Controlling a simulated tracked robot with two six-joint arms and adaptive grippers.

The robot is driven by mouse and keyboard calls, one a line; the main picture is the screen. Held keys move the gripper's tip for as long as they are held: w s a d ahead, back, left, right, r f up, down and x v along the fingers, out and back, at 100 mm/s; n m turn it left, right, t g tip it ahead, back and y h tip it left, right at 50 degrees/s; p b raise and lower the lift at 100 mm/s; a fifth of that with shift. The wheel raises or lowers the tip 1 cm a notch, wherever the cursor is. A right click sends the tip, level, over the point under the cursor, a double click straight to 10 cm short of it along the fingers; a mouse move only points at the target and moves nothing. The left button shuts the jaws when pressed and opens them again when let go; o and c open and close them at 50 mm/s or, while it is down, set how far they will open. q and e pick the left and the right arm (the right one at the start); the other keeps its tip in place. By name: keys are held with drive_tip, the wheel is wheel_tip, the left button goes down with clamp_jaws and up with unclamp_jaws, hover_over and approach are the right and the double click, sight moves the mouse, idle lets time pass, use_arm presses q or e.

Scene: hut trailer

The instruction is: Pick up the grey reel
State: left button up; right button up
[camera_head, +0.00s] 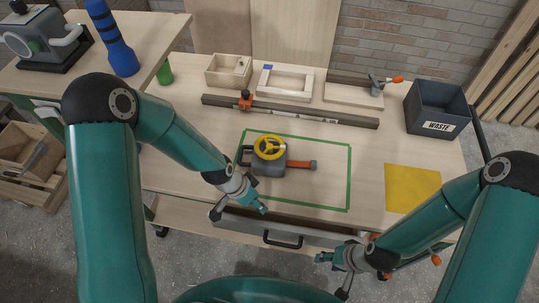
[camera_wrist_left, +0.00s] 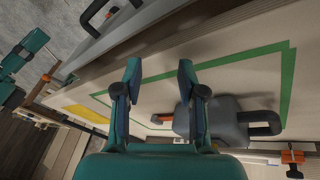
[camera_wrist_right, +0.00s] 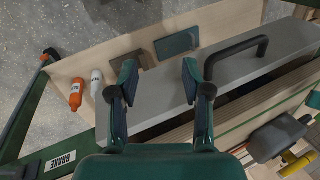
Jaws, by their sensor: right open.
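The grey reel (camera_head: 268,166) sits on the workbench inside a green taped rectangle (camera_head: 349,170). It has a yellow spoked wheel on top, a black handle on its left and an orange-tipped part on its right. My left gripper (camera_head: 242,210) is open and empty, just in front of the reel and apart from it. The reel (camera_wrist_left: 228,122) shows beyond the left fingers, partly hidden by the right one. My right gripper (camera_head: 333,272) is open and empty near the drawer front, to the right. The reel (camera_wrist_right: 275,137) shows at the lower right of the right wrist view.
A grey drawer (camera_wrist_right: 240,75) with a black handle (camera_head: 282,240) is under the bench front. A long rail (camera_head: 310,115) with an orange clamp lies behind the reel. A waste bin (camera_head: 437,108) and yellow square (camera_head: 412,188) are right. A blue bottle (camera_head: 122,58) stands left.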

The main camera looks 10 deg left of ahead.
sight(240, 160)
use_arm(q)
drive_tip(key=w+a+r+m, duration=0.1)
drive_tip(key=w, duration=0.1)
drive_tip(key=w+a+r+m, duration=0.1)
drive_tip(key=w+a+r, duration=0.1)
drive_tip(key=w, duration=0.1)
drive_tip(key=w+a+r+m, duration=0.1)
drive_tip(key=w+a, duration=0.1)
drive_tip(key=w, duration=0.1)
drive_tip(key=shift+w+r+m+t+y, duration=0.2)
drive_tip(key=shift+r+m+t+y, duration=0.05)
drive_tip(key=shift+m+t+y, duration=0.15)
drive_tip(key=w+a+m, duration=0.1)
drive_tip(key=m, duration=0.1)
drive_tip(key=w+a+m+g, duration=0.1)
drive_tip(key=w+m, duration=0.2)
drive_tip(key=w, duration=0.1)
drive_tip(key=shift+a+r+m+g, duration=0.35)
drive_tip(key=shift+a+m+g, duration=0.05)
drive_tip(key=shift+w+a+r+m+g, duration=1.5)
drive_tip(key=shift+a+r+m, duration=0.55)
drive_tip(key=shift+m, duration=3.35)
drive_tip(key=x, duration=1)
drive_tip(key=shift+d+f, duration=0.3)
drive_tip(key=shift+d, duration=0.1)
drive_tip(key=shift+c, duration=0.2)
clamp_jaws()
